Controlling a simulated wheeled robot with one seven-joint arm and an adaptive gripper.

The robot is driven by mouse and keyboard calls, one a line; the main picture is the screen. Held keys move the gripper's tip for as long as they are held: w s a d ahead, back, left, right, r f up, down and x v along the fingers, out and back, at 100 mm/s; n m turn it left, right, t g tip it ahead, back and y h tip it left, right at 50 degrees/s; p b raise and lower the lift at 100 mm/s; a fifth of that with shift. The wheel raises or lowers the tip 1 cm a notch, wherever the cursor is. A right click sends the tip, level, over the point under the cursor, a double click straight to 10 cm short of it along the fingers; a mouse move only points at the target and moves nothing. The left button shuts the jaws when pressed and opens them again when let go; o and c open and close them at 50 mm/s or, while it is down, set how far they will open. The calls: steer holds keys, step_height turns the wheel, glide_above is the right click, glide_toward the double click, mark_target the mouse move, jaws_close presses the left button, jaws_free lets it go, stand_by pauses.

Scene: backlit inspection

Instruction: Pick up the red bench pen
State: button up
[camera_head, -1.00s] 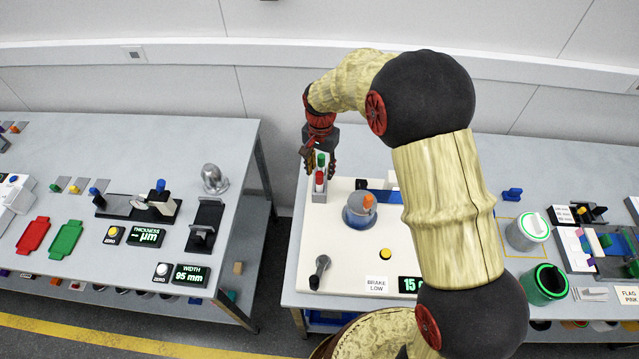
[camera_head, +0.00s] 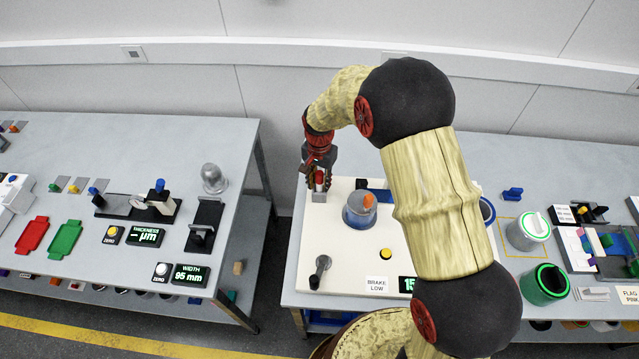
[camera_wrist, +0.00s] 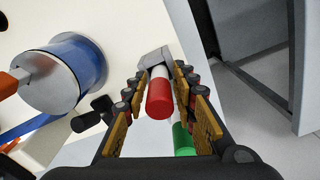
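The red bench pen (camera_wrist: 159,97) stands in a small grey holder (camera_head: 319,197) at the back left corner of the white board. In the wrist view it lies between the two fingers of my gripper (camera_wrist: 160,85), with a visible gap on either side. In the head view the red pen (camera_head: 320,178) shows between the fingers of my gripper (camera_head: 319,184), which points down over the holder. The gripper is open.
A blue-and-grey drum with an orange knob (camera_head: 359,210) stands right of the holder. A yellow button (camera_head: 386,254) and a black lever (camera_head: 319,268) are nearer the front of the white board (camera_head: 345,265). A gap separates this bench from the left bench (camera_head: 120,140).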

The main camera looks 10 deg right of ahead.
steer(key=c, duration=0.6)
jaws_close()
steer(key=shift+r, duration=0.1)
step_height(320, 180, up, 10)
steer(key=shift+f+p, duration=0.1)
steer(key=shift+p, duration=0.25)
steer(key=shift+o, duration=1.4)
jaws_free()
steer(key=shift+c, duration=1.2)
jaws_close()
